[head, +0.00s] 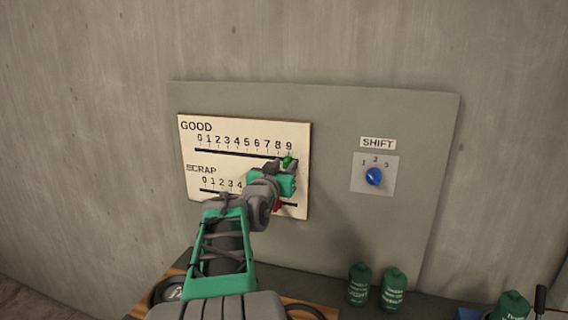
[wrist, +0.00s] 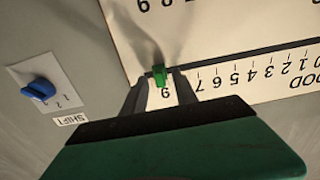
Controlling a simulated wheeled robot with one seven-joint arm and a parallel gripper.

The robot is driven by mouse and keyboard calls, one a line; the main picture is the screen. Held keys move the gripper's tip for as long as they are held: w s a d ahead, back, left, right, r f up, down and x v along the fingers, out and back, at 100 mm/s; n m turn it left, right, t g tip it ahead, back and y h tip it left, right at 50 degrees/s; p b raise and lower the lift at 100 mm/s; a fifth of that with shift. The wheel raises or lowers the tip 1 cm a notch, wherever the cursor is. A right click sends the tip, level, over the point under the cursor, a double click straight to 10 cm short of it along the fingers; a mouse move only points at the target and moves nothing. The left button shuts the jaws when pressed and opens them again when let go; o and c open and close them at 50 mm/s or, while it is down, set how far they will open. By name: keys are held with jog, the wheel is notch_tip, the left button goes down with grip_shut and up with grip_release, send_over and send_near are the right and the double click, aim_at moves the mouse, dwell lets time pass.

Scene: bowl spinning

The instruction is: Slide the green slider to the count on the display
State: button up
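The green slider (head: 287,161) sits at the right end of the upper slot, the GOOD scale, by the 9. It also shows in the wrist view (wrist: 159,75), next to an upside-down 9. My gripper (head: 285,172) is at the slider. In the wrist view its two dark fingers (wrist: 161,80) stand on either side of the slider, apart from each other, with small gaps. The right finger covers the 8. The white scale board (head: 240,126) carries GOOD above and SCRAP below. I see no readable count display in either view.
A red slider (head: 277,205) is on the SCRAP slot, partly behind my arm. A blue SHIFT knob (head: 373,176) is right of the board on the grey panel (head: 330,110). Green canisters (head: 359,285) stand below. A round dark-rimmed object (head: 168,290) lies lower left, partly hidden.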

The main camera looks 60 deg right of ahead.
grip_shut()
dwell(0.3)
jog(key=shift+w, duration=0.1)
dwell(1.0)
